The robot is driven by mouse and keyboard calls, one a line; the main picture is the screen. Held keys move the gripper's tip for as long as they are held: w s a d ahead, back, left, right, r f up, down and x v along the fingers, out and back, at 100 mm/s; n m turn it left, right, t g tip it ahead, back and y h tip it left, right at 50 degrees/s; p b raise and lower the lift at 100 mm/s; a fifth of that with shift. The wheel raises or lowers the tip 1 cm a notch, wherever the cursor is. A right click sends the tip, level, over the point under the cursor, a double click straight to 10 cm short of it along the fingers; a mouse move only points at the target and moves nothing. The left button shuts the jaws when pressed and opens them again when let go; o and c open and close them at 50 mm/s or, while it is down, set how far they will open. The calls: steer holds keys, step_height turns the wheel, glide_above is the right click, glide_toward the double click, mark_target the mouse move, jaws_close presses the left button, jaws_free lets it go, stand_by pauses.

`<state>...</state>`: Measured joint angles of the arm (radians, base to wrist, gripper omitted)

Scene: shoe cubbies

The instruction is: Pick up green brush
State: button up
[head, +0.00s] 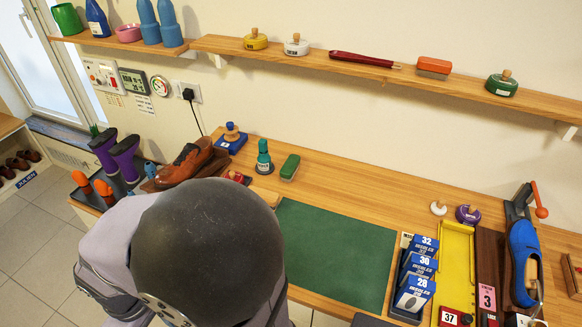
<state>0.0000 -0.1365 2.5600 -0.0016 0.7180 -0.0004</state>
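The green brush (290,166) lies on the wooden workbench near its back, just behind the green mat. It has a rounded oblong green top. Nothing touches it that I can see. My arm fills the lower left of the view, in front of the bench, with its large dark rounded part nearest the camera. My gripper is not visible, so I cannot tell its state or where it is relative to the brush.
A teal bottle (264,158) stands just left of the brush. Brown shoes (189,160) lie further left. The green mat (331,250) is clear. Blue numbered boxes (415,275) and a yellow tray (455,262) lie right. A wall shelf (337,66) runs above.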

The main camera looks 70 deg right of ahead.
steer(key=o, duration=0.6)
